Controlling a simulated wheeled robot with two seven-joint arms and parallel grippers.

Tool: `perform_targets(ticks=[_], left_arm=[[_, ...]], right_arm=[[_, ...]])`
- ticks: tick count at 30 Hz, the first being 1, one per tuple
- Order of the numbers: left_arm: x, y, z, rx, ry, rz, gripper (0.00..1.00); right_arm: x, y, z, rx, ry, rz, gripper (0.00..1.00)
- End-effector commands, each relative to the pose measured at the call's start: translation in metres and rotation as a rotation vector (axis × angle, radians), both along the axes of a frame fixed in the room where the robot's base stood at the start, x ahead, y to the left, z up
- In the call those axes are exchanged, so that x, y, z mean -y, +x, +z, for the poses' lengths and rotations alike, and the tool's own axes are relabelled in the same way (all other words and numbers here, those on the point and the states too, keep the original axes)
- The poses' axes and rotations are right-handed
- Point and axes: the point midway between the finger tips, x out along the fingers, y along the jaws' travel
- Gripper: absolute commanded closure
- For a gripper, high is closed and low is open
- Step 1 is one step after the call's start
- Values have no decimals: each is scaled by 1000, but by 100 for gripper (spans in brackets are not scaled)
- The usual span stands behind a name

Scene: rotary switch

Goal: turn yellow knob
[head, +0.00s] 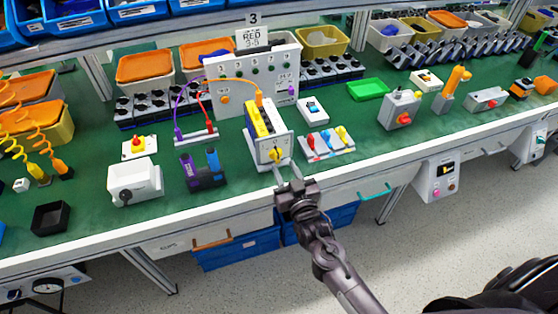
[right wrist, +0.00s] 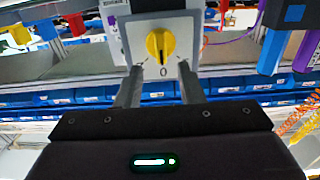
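The yellow knob (head: 276,154) sits on the front face of a white switch box (head: 263,146) near the front edge of the green bench. In the right wrist view the yellow knob (right wrist: 161,45) is round with a raised upright grip bar, and a 0 mark is on the plate near it. My right gripper (head: 287,167) is just in front of the box. In the right wrist view the right gripper (right wrist: 160,72) is open and empty, its fingertips apart on either side of the knob's line; contact with the box cannot be told. My left gripper is out of view.
A purple and blue tool holder (head: 203,172) and a white box with a black knob (head: 135,182) stand to the left. A board with red, blue and yellow levers (head: 327,143) is close on the right. A white panel with cables (head: 254,74) stands behind.

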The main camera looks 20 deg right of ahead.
Motion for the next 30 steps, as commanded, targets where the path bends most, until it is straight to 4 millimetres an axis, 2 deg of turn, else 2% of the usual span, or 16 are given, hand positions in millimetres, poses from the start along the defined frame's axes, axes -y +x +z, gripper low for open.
perform_targets(ticks=[3, 8, 19, 27, 30], left_arm=[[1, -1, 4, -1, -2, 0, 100], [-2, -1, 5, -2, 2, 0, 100], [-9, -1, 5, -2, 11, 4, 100], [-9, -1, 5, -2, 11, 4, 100], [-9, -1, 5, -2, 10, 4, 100]], right_arm=[[-1, 21, 2, 1, 1, 0, 65], [-2, 37, 0, -1, 1, 1, 65], [-2, 43, -1, -2, 1, 1, 65], [-2, 43, -1, -3, 1, 1, 100], [-2, 42, -1, -3, 1, 1, 100]])
